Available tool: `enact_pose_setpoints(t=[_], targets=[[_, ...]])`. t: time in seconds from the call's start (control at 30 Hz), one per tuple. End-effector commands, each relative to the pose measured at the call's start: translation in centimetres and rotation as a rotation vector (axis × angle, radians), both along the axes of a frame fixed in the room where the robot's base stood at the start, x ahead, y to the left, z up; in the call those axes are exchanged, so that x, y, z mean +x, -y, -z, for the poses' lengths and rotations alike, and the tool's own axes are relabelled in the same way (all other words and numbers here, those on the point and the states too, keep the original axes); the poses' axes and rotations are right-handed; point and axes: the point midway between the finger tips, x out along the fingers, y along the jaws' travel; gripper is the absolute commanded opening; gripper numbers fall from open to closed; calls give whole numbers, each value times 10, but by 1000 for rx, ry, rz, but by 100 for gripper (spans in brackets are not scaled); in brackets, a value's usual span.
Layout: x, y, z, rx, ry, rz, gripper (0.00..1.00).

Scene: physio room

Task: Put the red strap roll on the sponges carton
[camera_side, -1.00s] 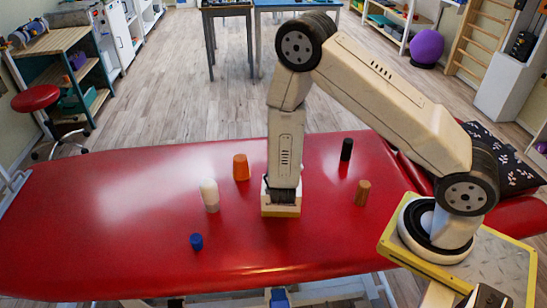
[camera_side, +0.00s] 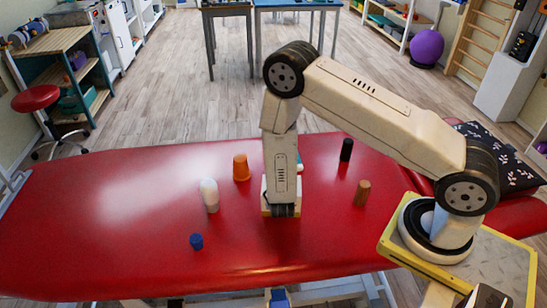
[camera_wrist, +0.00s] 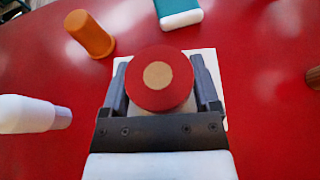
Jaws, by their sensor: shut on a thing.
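The red strap roll (camera_wrist: 161,78), a red disc with a beige core, sits between the fingers of my gripper (camera_wrist: 161,88) in the wrist view. My gripper is shut on it. The pale sponges carton (camera_wrist: 207,57) shows beneath the roll and fingers, its edges sticking out around them. In the side view the carton (camera_side: 266,209) stands on the red table, mostly hidden behind my gripper (camera_side: 283,210). The roll is hidden there, so I cannot tell whether it touches the carton.
On the red table (camera_side: 110,235) stand an orange cup (camera_side: 241,168), a white bottle (camera_side: 209,195), a blue item (camera_side: 196,241), a black cylinder (camera_side: 346,150) and a brown cylinder (camera_side: 362,193). A teal-and-white item (camera_wrist: 179,12) lies just behind the carton. The table's left side is clear.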

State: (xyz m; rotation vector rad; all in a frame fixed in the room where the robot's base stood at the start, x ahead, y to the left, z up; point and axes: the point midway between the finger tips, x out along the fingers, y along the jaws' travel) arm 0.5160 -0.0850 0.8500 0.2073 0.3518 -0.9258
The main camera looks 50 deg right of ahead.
Motion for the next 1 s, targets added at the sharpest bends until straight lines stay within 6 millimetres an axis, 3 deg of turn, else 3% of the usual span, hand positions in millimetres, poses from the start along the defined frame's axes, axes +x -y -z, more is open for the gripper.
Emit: enact_pose_setpoints(t=[0.43,0.47,0.5,1.0], targets=[[0,0,4,0,0,0,21],[0,0,4,0,0,0,88],[0,0,3,0,0,0,100],[-2,-4,-2,0,1,-2,100]])
